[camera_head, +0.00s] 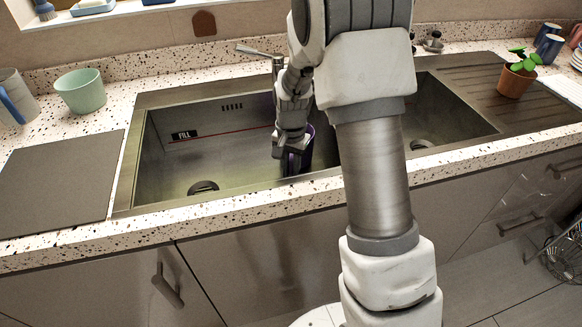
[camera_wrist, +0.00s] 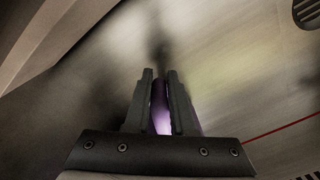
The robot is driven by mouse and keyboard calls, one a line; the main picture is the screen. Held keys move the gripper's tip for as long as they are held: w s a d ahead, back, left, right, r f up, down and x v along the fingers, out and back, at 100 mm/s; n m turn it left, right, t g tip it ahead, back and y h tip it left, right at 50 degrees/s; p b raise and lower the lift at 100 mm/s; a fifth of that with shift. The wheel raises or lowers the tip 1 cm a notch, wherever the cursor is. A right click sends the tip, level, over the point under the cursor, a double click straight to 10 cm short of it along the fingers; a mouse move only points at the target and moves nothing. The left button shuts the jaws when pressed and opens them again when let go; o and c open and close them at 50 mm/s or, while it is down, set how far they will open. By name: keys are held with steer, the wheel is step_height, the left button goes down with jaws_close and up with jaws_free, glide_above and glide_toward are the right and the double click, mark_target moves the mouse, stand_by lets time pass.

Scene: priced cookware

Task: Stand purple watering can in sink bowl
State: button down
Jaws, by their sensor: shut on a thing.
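The purple watering can (camera_head: 305,158) is partly hidden behind my gripper and arm in the head view. It is at the right side of the left sink bowl (camera_head: 232,163), near the divider. My gripper (camera_head: 290,150) is shut on a part of the can. In the wrist view, a purple strip of the can (camera_wrist: 160,108) shows between the two fingers of my gripper (camera_wrist: 160,80). Whether the can touches the bowl floor cannot be told.
The left bowl has a drain (camera_head: 203,187) and a red line with a "FILL" label (camera_head: 184,135). A grey mat (camera_head: 62,178), green cup (camera_head: 81,92) and jug (camera_head: 17,97) are left of the sink.

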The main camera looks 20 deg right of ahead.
steer(key=shift+f, duration=0.25)
steer(key=c, duration=0.7)
jaws_free()
steer(key=shift+o, duration=0.4)
steer(key=o, duration=0.5)
steer(key=shift+r, duration=0.1)
step_height(320, 180, up, 18)
steer(key=p, duration=1.3)
steer(key=shift+p, duration=0.3)
